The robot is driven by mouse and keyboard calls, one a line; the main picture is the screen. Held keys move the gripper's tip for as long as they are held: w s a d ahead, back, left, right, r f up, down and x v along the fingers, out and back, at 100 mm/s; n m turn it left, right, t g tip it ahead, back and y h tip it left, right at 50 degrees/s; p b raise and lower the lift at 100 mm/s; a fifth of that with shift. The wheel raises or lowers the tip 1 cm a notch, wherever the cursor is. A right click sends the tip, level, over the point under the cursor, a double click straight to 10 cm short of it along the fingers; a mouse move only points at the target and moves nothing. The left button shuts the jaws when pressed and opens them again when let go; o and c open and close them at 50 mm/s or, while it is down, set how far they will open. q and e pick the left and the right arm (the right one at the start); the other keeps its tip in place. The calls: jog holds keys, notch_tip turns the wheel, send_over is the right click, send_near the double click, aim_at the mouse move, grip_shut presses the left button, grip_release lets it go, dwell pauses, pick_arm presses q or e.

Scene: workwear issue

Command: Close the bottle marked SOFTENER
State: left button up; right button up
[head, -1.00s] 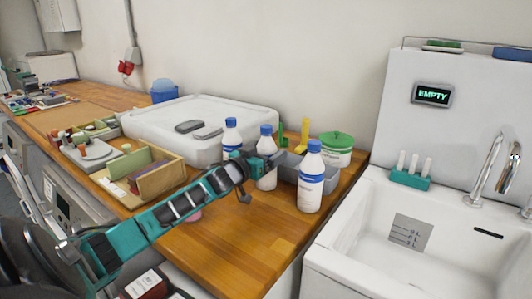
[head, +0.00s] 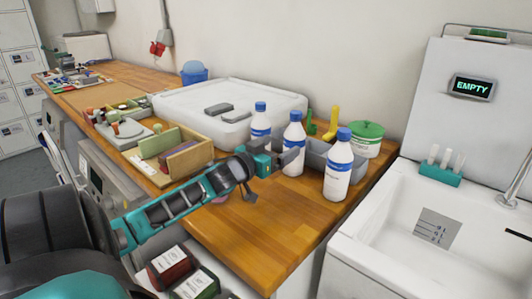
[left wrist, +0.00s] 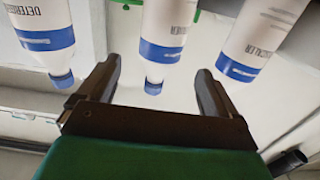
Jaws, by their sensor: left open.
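Three white bottles with blue caps and blue bands stand upright at the right end of the wooden counter. The middle bottle (head: 293,143) also shows upside down in the left wrist view (left wrist: 170,22); its partly cut label ends in "ENER". Its blue cap (left wrist: 154,85) sits on the neck; I cannot tell whether it is fully closed. The DETERGENT bottle (left wrist: 40,25) is at the left there, the DESCALER bottle (left wrist: 262,35) at the right. My left gripper (head: 287,157) is open and empty beside the middle bottle, whose cap shows between its fingers (left wrist: 155,78). My right gripper is out of view.
A grey bin (head: 318,153) stands behind the bottles, with a green-lidded tub (head: 367,139) beyond. A white tray (head: 205,130) and a wooden box (head: 188,158) are to the left. The sink (head: 400,220) lies right. The counter front (head: 265,235) is clear.

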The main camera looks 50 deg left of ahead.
pick_arm(q)
jog(key=shift+s+d, duration=0.15)
jog(key=shift+s, duration=0.9)
jog(key=shift+s+d, duration=0.1)
jog(key=shift+s, duration=0.95)
